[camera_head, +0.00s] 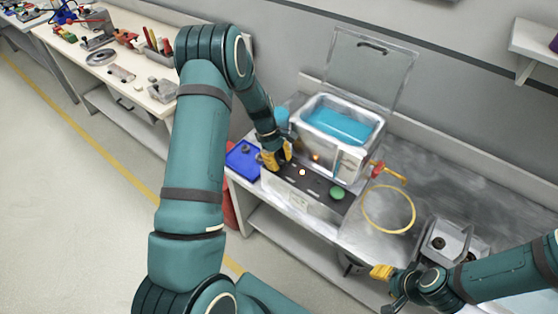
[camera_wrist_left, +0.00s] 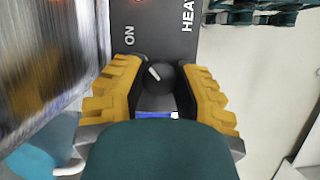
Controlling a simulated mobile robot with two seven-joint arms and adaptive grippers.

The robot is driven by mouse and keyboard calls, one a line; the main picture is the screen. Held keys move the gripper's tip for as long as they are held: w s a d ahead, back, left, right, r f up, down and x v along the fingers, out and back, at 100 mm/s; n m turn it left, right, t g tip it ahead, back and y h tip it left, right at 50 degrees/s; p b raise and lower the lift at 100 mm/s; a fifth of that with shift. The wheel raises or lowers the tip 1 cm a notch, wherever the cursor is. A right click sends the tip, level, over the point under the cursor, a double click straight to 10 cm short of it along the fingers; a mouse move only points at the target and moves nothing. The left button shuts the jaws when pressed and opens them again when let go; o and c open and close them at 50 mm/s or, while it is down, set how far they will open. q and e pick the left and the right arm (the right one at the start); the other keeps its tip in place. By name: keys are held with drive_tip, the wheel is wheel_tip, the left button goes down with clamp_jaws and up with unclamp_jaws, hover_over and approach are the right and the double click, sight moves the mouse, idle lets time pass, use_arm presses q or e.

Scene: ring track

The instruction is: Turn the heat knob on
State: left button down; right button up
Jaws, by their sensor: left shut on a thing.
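The heat knob (camera_wrist_left: 160,76) is a small black round knob with a white mark, on a dark panel beside the printed words ON and HEAT. The white mark points to the upper left in the left wrist view, roughly toward ON. My left gripper (camera_wrist_left: 158,88) is shut on the knob, with one yellow finger on each side of it. In the head view my left gripper (camera_head: 275,157) is at the left end of the control panel (camera_head: 318,188), and the knob is hidden there. My right gripper (camera_head: 384,284) is near the table's front edge, away from the panel.
A bath of blue liquid (camera_head: 338,122) with a raised clear lid (camera_head: 370,66) stands behind the panel. A green button (camera_head: 337,193) and a small lit light (camera_head: 302,172) are on the panel. A blue tray (camera_head: 243,158) lies left, a yellow ring (camera_head: 389,228) right.

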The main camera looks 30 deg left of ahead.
use_arm(q)
drive_tip(key=shift+s+d+f, duration=0.1)
drive_tip(key=shift+s+f, duration=0.05)
drive_tip(key=c, duration=0.6)
unclamp_jaws()
drive_tip(key=shift+c, duration=0.2)
drive_tip(key=shift+r, duration=0.2)
drive_tip(key=shift+w+a+r, duration=0.2)
drive_tip(key=shift+a+r, duration=0.05)
drive_tip(key=shift+r, duration=0.1)
drive_tip(key=v, duration=1.1)
drive_tip(key=shift+s+f, duration=0.1)
